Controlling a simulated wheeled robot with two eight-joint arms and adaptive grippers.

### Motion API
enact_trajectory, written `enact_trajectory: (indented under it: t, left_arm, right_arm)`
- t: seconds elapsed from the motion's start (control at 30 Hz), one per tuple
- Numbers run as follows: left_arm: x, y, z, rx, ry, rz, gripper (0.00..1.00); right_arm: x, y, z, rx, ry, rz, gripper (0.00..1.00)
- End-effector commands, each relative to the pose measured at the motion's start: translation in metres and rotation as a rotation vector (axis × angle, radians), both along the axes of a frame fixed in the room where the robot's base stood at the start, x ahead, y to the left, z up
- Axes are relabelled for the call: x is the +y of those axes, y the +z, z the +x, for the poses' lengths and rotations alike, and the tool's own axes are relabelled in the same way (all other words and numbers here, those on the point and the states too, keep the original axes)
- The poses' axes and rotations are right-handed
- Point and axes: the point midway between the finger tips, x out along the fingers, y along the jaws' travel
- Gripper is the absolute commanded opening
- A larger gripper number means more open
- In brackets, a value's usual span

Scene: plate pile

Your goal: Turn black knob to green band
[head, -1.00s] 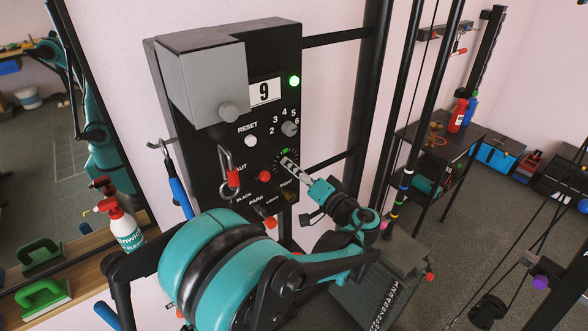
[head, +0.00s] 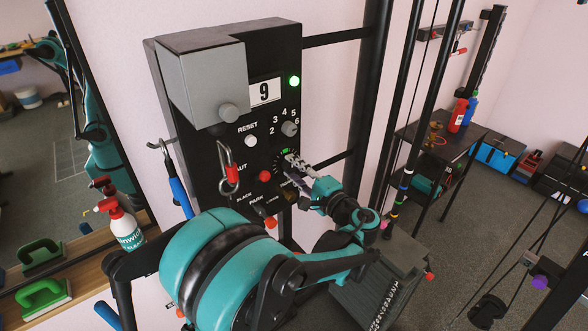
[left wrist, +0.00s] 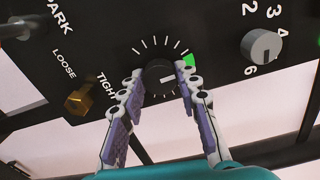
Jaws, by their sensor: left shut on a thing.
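The black knob (left wrist: 158,76) sits in a ring of white ticks on the black panel (head: 205,165). A green band (left wrist: 189,61) marks the right end of the ring in the left wrist view; it also shows in the head view (head: 285,151). A short white line on the knob points right, a little below the band. My left gripper (left wrist: 160,73) is shut on the knob, one finger on each side, with purple pads. In the head view the fingers (head: 291,158) hide most of the knob. My right gripper is not in view.
A grey knob (left wrist: 262,46) with numbers is close by. A brass knob (left wrist: 80,101) sits between LOOSE and TIGHT. A red-and-silver carabiner (head: 230,175) hangs left of a red button (head: 265,176).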

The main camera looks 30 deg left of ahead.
Motion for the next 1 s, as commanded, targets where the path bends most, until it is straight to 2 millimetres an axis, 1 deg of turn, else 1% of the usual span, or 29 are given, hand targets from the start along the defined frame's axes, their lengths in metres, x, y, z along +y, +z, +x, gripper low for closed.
enact_trajectory:
  t: [0.23,0.6,0.63,0.7,1.0]
  left_arm:
    - [-0.0001,-0.0007,-0.0001,0.037,0.000,0.013,0.03]
    - [-0.0001,-0.0008,-0.0001,0.039,0.000,0.014,0.03]
    - [0.0000,-0.0008,-0.0002,0.039,0.000,0.014,0.37]
    - [-0.0001,-0.0007,-0.0001,0.039,0.000,0.014,0.53]
    - [-0.0009,-0.0003,-0.0003,0.038,0.000,0.015,0.53]
  right_arm:
    - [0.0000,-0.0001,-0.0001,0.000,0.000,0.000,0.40]
    - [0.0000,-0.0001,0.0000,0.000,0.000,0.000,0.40]
    - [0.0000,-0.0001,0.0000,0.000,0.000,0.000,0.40]
    - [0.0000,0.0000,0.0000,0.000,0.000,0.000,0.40]
    - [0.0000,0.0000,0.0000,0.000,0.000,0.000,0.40]
